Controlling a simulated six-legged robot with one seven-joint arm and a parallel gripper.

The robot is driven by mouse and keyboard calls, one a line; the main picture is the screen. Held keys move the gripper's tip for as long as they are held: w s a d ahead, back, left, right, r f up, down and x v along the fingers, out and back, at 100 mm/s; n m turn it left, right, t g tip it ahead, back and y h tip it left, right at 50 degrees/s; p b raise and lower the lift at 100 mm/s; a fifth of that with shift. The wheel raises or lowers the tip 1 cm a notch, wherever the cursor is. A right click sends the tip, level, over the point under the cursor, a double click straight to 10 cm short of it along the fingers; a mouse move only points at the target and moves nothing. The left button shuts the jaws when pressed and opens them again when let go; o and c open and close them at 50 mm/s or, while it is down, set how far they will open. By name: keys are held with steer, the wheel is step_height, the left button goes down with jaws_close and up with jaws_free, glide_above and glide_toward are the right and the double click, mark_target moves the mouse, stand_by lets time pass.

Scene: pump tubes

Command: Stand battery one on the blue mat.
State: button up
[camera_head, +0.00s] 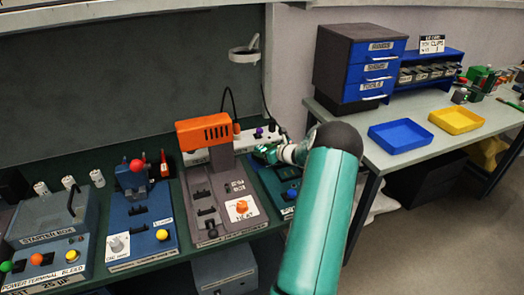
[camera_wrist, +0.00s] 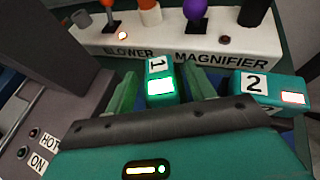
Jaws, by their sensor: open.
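Battery one (camera_wrist: 158,67), a green block with a "1" label and a green-lit display, shows in the wrist view between the two green fingers of my gripper (camera_wrist: 160,88). The fingers are open, one on each side of it; I cannot tell whether they touch it. Battery two (camera_wrist: 262,86), labelled "2" with a red-lit display, is just right of the right finger. In the head view my gripper (camera_head: 265,154) is over the back of the blue-fronted station. No flat blue mat is clear; a shallow blue tray (camera_head: 400,136) lies on the right bench.
A white strip (camera_wrist: 180,38) labelled "BLOWER" and "MAGNIFIER", with knobs, stands behind the batteries. A grey heat station with an orange head (camera_head: 205,131) is left of my gripper. A yellow tray (camera_head: 456,121) and blue drawers (camera_head: 375,67) are on the right bench.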

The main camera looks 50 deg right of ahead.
steer(key=v, duration=1)
steer(key=shift+s+a, duration=0.1)
steer(key=shift+s, duration=0.1)
steer(key=w+a+r+n+g+y, duration=0.25)
steer(key=a+r+n, duration=0.3)
steer(key=a, duration=0.55)
steer(key=w+a+r+n+g+y, duration=0.1)
steer(key=w+a+r+n, duration=0.4)
steer(key=a, duration=0.6)
steer(key=w+a+r+n+g+y, duration=0.1)
steer(key=a+r+n+y, duration=0.15)
steer(key=a+n, duration=0.55)
steer(key=s+a+r+n+g+h, duration=0.1)
steer(key=s+a+r+n+g, duration=0.2)
steer(key=a, duration=0.6)
steer(key=s+a+r+n+g, duration=0.15)
steer(key=s+a+n, duration=0.3)
steer(key=a, duration=0.45)
steer(key=s+a+r+n+h, duration=0.1)
steer(key=s+a+n, duration=0.3)
steer(key=s+n, duration=0.1)
steer(key=s+a+r+n+t+h, duration=0.1)
steer(key=s+a+n+h, duration=0.1)
steer(key=s+a+n, duration=0.2)
steer(key=s+n, duration=0.2)
steer(key=s, duration=0.1)
steer(key=shift+s+r+n, duration=0.3)
steer(key=shift+s+r, duration=0.1)
